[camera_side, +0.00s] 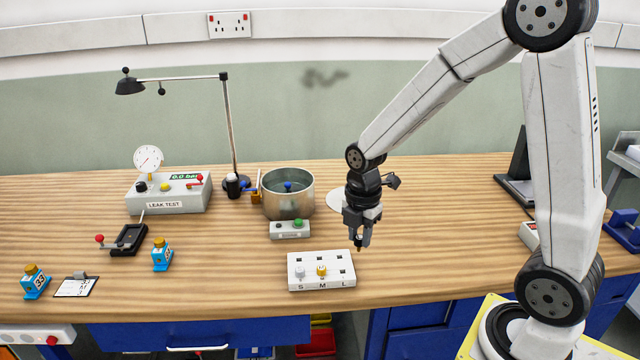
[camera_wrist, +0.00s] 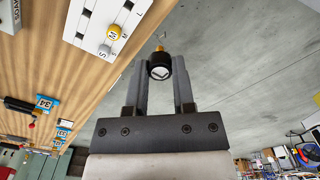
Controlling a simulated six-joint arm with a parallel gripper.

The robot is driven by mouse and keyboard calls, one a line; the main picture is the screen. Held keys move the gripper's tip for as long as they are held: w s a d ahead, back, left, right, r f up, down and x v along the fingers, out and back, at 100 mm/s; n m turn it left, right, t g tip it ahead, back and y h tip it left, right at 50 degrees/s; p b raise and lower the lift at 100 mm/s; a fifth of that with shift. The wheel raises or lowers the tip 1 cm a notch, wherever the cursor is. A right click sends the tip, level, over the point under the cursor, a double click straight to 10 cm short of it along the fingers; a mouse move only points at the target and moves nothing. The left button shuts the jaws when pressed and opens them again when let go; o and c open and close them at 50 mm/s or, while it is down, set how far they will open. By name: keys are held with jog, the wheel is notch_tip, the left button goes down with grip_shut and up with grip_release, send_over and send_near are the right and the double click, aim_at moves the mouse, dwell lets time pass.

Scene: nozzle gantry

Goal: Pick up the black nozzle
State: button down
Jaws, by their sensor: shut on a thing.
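The black nozzle (camera_wrist: 160,67) is between the fingertips of my gripper (camera_wrist: 161,82) in the wrist view, with a small brass tip at its far end. In the side view my gripper (camera_side: 359,238) points down, shut on the nozzle (camera_side: 359,243), just above and behind the right end of the white nozzle block. The white block (camera_side: 307,283) is marked S, M and L. A grey-white nozzle (camera_side: 300,272) stands at S and a yellow nozzle (camera_side: 321,271) at M. The front place at L looks empty.
A metal pot (camera_side: 288,204) stands behind the block, with a small button box (camera_side: 290,230) in front of it. The table right of the block is clear.

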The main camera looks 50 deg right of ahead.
jog(key=shift+s+a+r, duration=0.1)
jog(key=shift+s+r, duration=0.15)
jog(key=shift+s, duration=0.3)
jog(key=shift+s+r, duration=0.25)
jog(key=shift+s, duration=0.25)
send_near(343, 263)
jog(key=shift+s+a+r, duration=0.15)
jog(key=shift+s+a, duration=0.25)
jog(key=shift+a, duration=0.15)
jog(key=shift+s+a+r, duration=0.1)
jog(key=shift+s+a, duration=0.25)
jog(key=shift+a, duration=0.2)
jog(key=shift+f, duration=0.15)
jog(key=shift+f, duration=2.25)
jog(key=shift+f, duration=1.6)
dwell(0.5)
